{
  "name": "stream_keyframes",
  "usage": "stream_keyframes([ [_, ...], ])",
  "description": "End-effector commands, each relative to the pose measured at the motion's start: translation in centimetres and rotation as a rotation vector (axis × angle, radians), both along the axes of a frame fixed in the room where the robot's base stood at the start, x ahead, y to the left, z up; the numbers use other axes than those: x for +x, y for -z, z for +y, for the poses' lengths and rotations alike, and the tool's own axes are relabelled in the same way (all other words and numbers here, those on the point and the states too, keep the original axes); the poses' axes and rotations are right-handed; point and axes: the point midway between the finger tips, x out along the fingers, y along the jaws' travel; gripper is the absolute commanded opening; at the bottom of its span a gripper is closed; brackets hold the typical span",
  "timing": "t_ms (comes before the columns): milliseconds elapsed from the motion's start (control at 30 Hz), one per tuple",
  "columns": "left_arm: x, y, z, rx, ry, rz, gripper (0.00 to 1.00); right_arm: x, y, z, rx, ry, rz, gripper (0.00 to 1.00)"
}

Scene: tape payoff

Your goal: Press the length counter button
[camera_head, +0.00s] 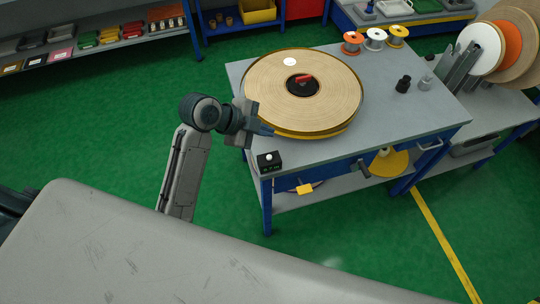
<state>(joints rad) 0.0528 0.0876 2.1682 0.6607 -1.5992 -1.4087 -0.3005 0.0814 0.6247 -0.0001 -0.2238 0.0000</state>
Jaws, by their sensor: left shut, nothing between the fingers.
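The length counter (269,162) is a small black box with a whitish round button on top and a small display on its front. It sits at the near left corner of the grey table (385,125). My left gripper (268,131) is shut and empty. In the picture it shows just above the counter, beside the near left edge of the large tape reel (330,90). I cannot tell its exact height over the table or whether it touches the reel. The button is in plain sight. My right gripper is not in view.
The reel has a red-topped hub (303,82) and a white disc. Several small spools (375,38) stand at the table's back edge. A black knob-like part (403,84) stands to the right. More reels (485,45) stand at the far right. Table space right of the counter is bare.

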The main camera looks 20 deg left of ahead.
Motion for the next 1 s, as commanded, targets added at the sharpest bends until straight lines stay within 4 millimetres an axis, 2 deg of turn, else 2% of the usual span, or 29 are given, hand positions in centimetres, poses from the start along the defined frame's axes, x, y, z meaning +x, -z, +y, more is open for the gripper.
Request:
stream_keyframes([
  [267,0.0,0.8,0.0,0.0,-0.002,0.001,0.0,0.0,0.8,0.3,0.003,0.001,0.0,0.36],
  [467,0.0,3.4,0.0,-0.001,-0.003,0.002,0.0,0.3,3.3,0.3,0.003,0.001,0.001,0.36],
  [733,0.0,7.1,0.0,0.0,-0.003,0.002,0.0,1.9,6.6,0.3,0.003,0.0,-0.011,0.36],
  [800,0.0,7.3,0.0,0.0,-0.004,0.002,0.0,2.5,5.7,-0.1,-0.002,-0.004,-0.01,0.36],
  [1000,0.0,8.5,0.0,-0.001,-0.003,0.001,0.0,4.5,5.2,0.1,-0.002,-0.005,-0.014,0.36],
])
